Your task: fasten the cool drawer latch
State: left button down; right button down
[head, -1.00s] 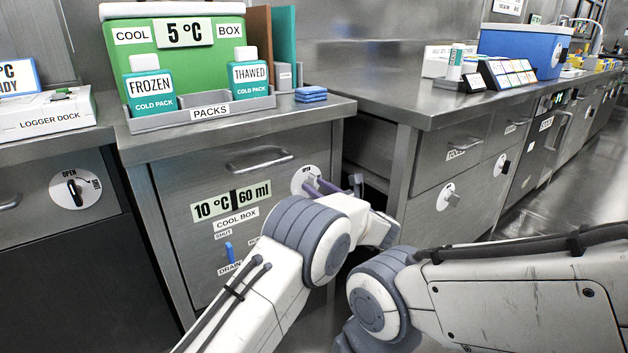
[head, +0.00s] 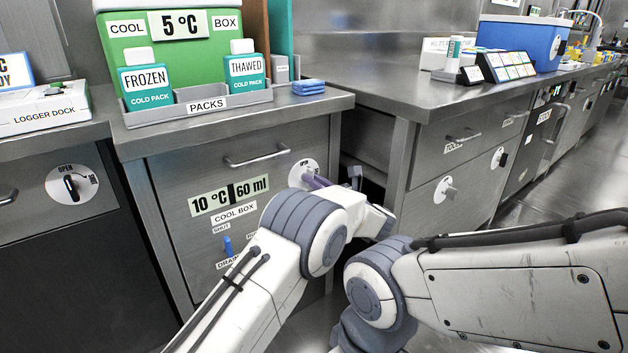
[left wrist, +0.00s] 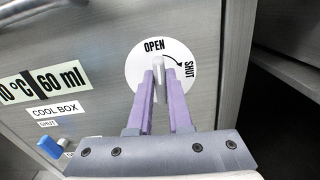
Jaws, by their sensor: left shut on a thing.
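The cool drawer (head: 175,170) has a round white latch dial (head: 300,168) at its upper right corner, partly behind my left gripper. In the left wrist view the dial (left wrist: 137,75) is marked OPEN at the top and SHUT at the right, with a curved arrow. My left gripper (head: 314,181) has purple fingers; in the left wrist view it is shut on the grey latch handle (left wrist: 158,66), one finger each side. The handle stands near upright, its tip just below OPEN. My right arm shows at the right, but its gripper does not.
The counter above holds a green cool box (head: 200,75), a frozen cold pack (head: 147,82), a thawed cold pack (head: 246,70) and blue pads (head: 309,87). A drawer handle (head: 257,157) and blue drain lever (head: 228,245) are on the front. A dark gap lies right of the drawer.

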pick_arm(q)
jog(key=shift+w+d+f+m+p, duration=0.15)
jog(key=shift+m+p, duration=1.1)
jog(key=shift+m, duration=1.6)
jog(key=shift+d+f+m+p, duration=0.1)
jog(key=shift+m+p, duration=1.1)
jog(key=shift+m, duration=1.6)
jog(key=shift+w+d+f+m+p, duration=0.15)
jog(key=shift+m+p, duration=1.1)
jog(key=shift+m, duration=1.6)
pick_arm(e)
notch_tip(320, 180, up, 8)
jog(key=shift+f, duration=0.2)
pick_arm(q)
jog(key=c, duration=0.8)
grip_release()
jog(key=shift+c, duration=0.2)
jog(key=shift+s, duration=0.1)
